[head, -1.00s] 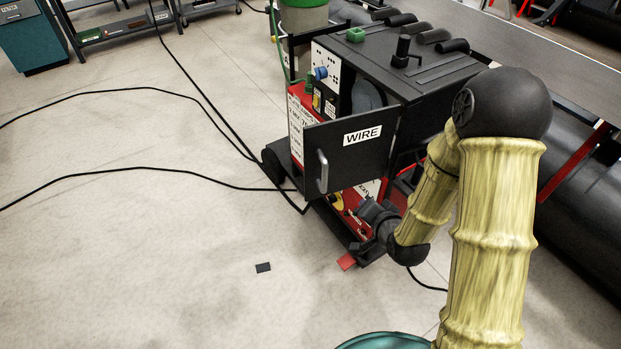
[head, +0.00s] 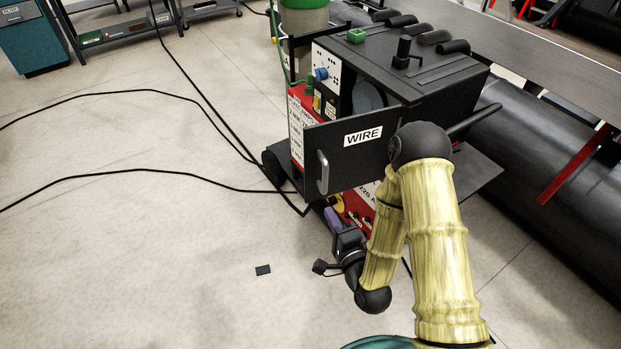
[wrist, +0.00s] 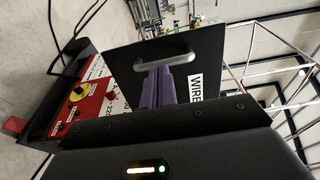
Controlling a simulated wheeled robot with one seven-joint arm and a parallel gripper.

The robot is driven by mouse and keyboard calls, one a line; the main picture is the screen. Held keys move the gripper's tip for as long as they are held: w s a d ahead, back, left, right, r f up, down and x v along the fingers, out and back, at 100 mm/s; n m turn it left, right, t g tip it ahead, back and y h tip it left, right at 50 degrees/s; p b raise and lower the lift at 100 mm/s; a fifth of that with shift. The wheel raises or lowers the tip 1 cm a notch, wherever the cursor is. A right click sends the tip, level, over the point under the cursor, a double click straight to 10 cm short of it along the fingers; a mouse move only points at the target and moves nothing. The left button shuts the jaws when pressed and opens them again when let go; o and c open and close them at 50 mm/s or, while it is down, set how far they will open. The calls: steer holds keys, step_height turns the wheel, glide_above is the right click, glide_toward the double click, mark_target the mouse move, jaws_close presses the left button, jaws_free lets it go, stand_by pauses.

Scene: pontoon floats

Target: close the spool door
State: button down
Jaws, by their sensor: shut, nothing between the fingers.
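The spool door (head: 350,168) is a black panel with a white "WIRE" label. It stands open, swung out from the black cabinet (head: 440,85) of the wire machine, with the dark opening (head: 368,95) showing behind it. Its grey bar handle (head: 322,172) is near the free left edge. My gripper (head: 332,217) has purple fingers and is shut and empty, just below the door's lower edge near the handle. In the wrist view the shut fingers (wrist: 157,86) point toward the handle (wrist: 165,52) on the door (wrist: 205,48). I cannot tell whether they touch the door.
The red control front (head: 360,212) with knobs is below the door, close to my gripper. Black cables (head: 150,170) run over the floor at left. A large dark pipe (head: 560,150) lies at right. The floor left of the machine is mostly clear.

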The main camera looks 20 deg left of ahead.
steer(key=shift+w+a+f+b, duration=0.1)
steer(key=shift+f+b, duration=0.05)
steer(key=shift+b, duration=0.25)
steer(key=b, duration=0.6)
glide_toward(307, 171)
steer(key=x, duration=0.5)
steer(key=shift+w+a, duration=0.3)
steer(key=shift+a, duration=0.05)
steer(key=shift+w+a, duration=0.3)
steer(key=shift+w, duration=0.1)
steer(key=shift+w, duration=0.15)
